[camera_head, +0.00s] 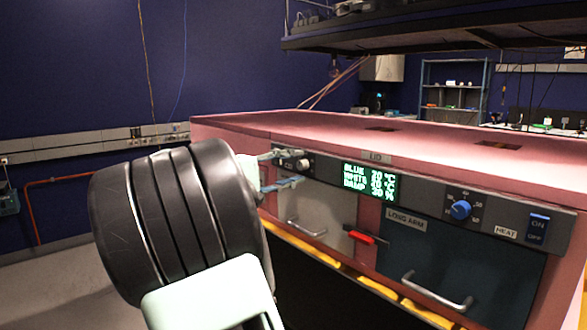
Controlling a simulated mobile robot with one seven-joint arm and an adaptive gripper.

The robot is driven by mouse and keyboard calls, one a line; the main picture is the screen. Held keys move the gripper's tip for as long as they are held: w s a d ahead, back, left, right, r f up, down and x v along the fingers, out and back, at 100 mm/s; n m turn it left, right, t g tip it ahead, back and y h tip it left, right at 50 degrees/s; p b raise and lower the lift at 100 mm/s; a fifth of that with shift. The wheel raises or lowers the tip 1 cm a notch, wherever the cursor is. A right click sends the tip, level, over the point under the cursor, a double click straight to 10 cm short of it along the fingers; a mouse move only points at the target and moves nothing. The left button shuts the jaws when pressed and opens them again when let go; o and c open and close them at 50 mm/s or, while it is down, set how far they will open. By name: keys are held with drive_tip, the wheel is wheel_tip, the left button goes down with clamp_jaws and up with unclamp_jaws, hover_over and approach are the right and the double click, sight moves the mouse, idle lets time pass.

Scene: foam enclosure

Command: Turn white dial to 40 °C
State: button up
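The white dial (303,165) is a small round knob on the dark control strip at the front of the pink enclosure, left of the display. My gripper (293,167) is in front of this left end of the strip. The green display (369,182) has lines for BLUE, WHITE and DAMP. The BLUE line seems to read 20 °C; the WHITE value is too small to read surely.
A blue dial (460,209) and a blue ON/OFF switch (537,229) are farther right on the strip. Below are a grey door with a handle (307,228), a red latch (362,237) and a dark LONG ARM door (450,265) with a protruding handle (436,293).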

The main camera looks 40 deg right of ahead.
drive_tip(key=a, duration=1.1)
drive_tip(key=shift+s+a, duration=0.3)
drive_tip(key=shift+s, duration=0.15)
drive_tip(key=shift+r, duration=0.1)
